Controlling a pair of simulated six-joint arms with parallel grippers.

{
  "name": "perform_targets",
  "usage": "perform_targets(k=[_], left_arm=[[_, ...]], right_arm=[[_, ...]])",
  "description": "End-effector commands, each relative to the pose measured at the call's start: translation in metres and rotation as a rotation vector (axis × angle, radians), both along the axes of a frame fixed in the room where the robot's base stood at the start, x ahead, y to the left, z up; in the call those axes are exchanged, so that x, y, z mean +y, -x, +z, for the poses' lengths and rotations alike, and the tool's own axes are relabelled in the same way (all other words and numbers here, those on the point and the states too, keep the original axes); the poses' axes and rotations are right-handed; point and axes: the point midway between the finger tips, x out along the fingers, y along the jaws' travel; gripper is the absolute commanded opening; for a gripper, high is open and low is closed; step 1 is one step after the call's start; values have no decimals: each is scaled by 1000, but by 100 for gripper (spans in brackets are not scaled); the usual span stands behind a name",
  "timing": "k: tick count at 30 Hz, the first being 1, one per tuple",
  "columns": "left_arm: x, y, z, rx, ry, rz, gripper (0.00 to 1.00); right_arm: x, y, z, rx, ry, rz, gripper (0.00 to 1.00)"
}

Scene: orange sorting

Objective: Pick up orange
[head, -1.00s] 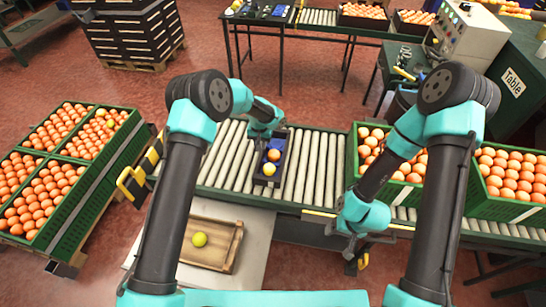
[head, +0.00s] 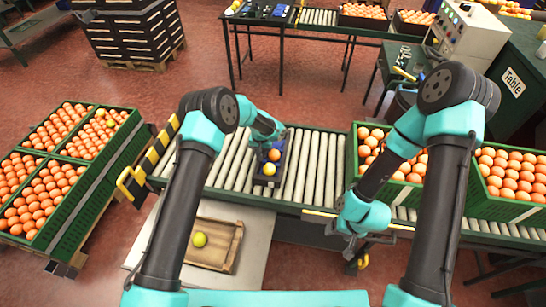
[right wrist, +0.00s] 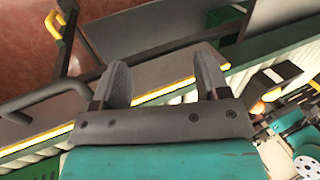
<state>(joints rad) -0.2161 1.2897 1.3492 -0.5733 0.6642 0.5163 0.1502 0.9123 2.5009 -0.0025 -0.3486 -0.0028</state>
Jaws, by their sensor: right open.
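A small dark tray (head: 283,168) on the roller conveyor holds an orange fruit (head: 274,155) and a yellow-orange one (head: 269,169). A yellow-green fruit (head: 199,240) lies in a wooden tray (head: 232,262) on a pale table at the lower left. My left gripper (head: 268,139) is at the far end of the dark tray, just beyond the orange fruit; its fingers are too hidden to judge. My right gripper (head: 356,246) is at the conveyor's near edge, right of the dark tray. In the right wrist view its fingers (right wrist: 163,80) are apart with nothing between them.
Green crates full of orange fruit stand on the conveyor at right (head: 375,135) and on a pallet at left (head: 75,205). A yellow handle (head: 131,186) sticks out at the conveyor's left end. Bare rollers (head: 318,165) lie between the dark tray and the right crates.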

Motion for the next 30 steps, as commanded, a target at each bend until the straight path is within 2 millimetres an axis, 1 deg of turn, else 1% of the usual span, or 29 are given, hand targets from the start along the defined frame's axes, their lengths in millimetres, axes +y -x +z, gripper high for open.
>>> perform_targets(k=[2,15,22,30], left_arm=[[0,0,-3,-1,0,0,23],[0,0,-2,-1,0,0,23],[0,0,-2,-1,0,0,1],[0,0,-2,-2,0,0,0]], right_arm=[[0,0,0,0,0,0,68],[0,0,0,0,0,0,68],[0,0,0,0,0,0,68],[0,0,0,0,0,0,68]])
